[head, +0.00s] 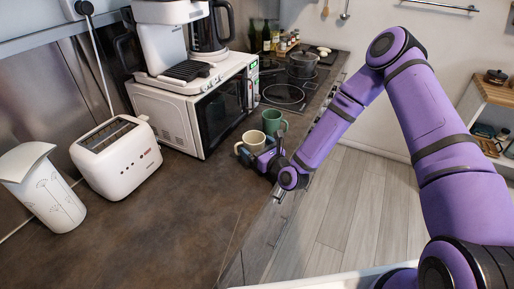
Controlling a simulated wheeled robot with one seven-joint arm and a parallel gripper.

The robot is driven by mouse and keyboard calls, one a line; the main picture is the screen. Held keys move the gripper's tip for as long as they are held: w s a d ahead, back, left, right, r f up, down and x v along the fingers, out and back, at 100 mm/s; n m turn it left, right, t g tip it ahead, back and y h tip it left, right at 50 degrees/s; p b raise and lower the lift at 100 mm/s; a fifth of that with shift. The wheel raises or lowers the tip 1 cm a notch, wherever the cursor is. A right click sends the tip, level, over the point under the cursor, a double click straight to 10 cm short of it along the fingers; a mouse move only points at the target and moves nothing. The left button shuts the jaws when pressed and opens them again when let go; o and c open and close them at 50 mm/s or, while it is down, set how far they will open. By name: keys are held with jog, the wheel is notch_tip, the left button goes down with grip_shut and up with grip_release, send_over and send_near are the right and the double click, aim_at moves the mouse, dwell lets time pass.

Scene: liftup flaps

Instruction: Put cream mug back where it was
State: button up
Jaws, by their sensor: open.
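The cream mug (252,141) stands upright on the dark countertop, in front of the microwave's right side. A green mug (273,122) stands just behind it and to the right. My gripper (262,157) is at the cream mug's near right side, reaching in low from the right. It is open. It partly covers the lower part of the cream mug, and I cannot tell whether the fingers touch it. The cream mug's handle shows on its left side.
A white microwave (175,118) with a coffee machine (160,40) on top stands behind the mugs. A white toaster (115,160) and a white canister (42,190) stand at left. The countertop (165,230) in front is clear. A stove (290,90) with a pot lies farther back.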

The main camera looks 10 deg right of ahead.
jog(key=v, duration=1.2)
jog(key=shift+r, duration=0.15)
jog(key=d+r+n+g+h, duration=0.4)
jog(key=d+r+n, duration=0.2)
jog(key=r+n, duration=0.5)
jog(key=d+r+n+g+h, duration=0.35)
jog(key=d+r+n, duration=0.25)
jog(key=r+n, duration=0.45)
jog(key=s+d+r+n+g+h, duration=0.1)
jog(key=s+r+n, duration=0.3)
jog(key=s+r, duration=0.4)
jog(key=s+d+r+n+g+h, duration=0.1)
jog(key=s+d+r+n, duration=0.2)
jog(key=s+r, duration=0.6)
jog(key=s+n, duration=0.1)
jog(key=s, duration=0.8)
jog(key=shift+r, duration=0.2)
jog(key=shift+g, duration=0.25)
